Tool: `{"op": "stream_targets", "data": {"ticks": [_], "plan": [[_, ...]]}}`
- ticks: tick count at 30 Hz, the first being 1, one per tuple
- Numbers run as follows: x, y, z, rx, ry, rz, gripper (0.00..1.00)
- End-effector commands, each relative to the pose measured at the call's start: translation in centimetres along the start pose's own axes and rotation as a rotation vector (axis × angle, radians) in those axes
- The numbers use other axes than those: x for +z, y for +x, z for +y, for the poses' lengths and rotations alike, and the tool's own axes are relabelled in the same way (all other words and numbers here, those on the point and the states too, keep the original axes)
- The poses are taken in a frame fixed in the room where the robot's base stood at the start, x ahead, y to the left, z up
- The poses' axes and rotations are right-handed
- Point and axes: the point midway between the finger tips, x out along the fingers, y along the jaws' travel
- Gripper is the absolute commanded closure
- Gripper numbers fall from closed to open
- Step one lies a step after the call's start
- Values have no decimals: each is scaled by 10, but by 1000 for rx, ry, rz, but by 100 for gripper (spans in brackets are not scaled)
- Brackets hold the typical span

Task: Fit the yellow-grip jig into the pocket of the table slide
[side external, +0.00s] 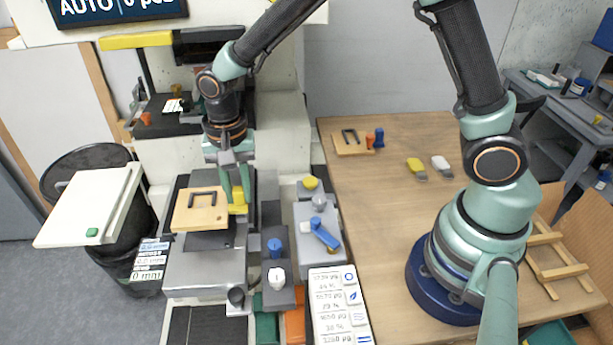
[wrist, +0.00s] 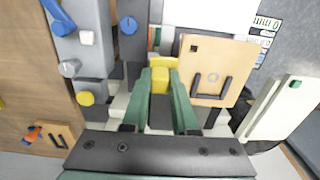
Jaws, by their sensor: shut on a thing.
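The yellow-grip jig is a light wooden plate (side external: 195,215) with a black U-shaped handle and a yellow grip (side external: 238,201) on its right edge. In the wrist view the plate (wrist: 212,60) lies right of the yellow grip (wrist: 160,63). My gripper (side external: 238,190) points down and is shut on the yellow grip; its green fingers (wrist: 160,82) stand on both sides of it. The jig is over the grey table slide (side external: 200,275), with a dark surface (side external: 208,241) showing at its front edge. The plate hides the pocket, and I cannot tell whether it touches the slide.
A grey block with blue and white knobs (side external: 277,270) and one with a blue lever (side external: 320,237) stand right of the slide. A white shelf (side external: 90,205) is at the left. Another wooden plate with a black handle (side external: 352,142) lies on the wooden table (side external: 390,220).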

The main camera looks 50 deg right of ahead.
Motion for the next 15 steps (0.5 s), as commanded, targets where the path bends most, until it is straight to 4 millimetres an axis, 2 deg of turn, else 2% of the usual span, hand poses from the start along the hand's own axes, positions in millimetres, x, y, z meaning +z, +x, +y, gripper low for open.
{"op": "stream_targets", "data": {"ticks": [8, 15], "plan": [[1, 2, 0, 0, 0, 0, 100], [1, 17, 1, 2, 0, -1, 100]]}}
